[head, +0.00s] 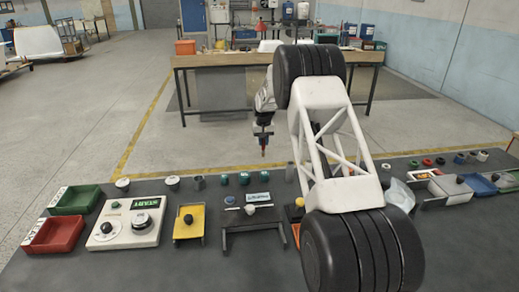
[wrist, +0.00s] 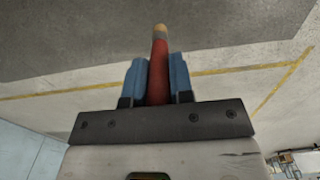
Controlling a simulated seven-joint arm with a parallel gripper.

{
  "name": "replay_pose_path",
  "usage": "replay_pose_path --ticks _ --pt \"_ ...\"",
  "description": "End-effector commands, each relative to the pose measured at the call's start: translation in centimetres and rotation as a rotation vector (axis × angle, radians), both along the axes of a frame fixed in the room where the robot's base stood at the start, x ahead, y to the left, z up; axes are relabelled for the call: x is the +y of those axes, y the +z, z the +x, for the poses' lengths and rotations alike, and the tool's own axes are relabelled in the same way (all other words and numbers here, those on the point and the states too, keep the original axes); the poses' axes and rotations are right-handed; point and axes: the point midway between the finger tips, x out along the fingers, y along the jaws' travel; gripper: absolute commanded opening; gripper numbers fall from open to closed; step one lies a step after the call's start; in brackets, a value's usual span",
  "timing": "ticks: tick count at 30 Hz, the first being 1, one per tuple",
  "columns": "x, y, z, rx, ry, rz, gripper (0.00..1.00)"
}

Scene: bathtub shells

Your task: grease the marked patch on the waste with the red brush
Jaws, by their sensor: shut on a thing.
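My gripper (head: 264,130) hangs in the air past the far edge of the dark bench, pointing down, seen small in the head view. In the wrist view its two blue fingers (wrist: 160,80) are shut on the red brush (wrist: 159,60), whose tan tip (wrist: 160,32) points away from the gripper. The red brush (head: 264,142) also shows below the fingers in the head view, touching nothing. I cannot make out for certain which part is the waste, nor any marked patch. A small black stand (head: 252,227) on the bench carries a white knob-like piece (head: 250,209).
Left of the stand are a yellow plate (head: 189,226), a white panel with dials (head: 125,222), a red bin (head: 53,235) and a green bin (head: 75,200). Several cups line the far edge, including a green one (head: 244,178). My arm hides the bench right of the stand.

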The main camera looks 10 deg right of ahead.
Motion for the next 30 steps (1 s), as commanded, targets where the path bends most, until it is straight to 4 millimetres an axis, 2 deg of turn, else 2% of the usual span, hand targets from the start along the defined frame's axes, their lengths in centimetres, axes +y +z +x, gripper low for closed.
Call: replay_pose_path --ticks 8,14,20,30 --pt "0.7 0.3 -0.3 -0.001 0.001 0.0 0.0" --pt "3.0 1.1 -1.7 0.0 0.003 0.0 0.0" --pt "7.0 2.6 -4.4 0.0 0.003 0.0 0.0" --pt "14.7 5.1 -10.6 0.0 0.004 0.0 0.0"
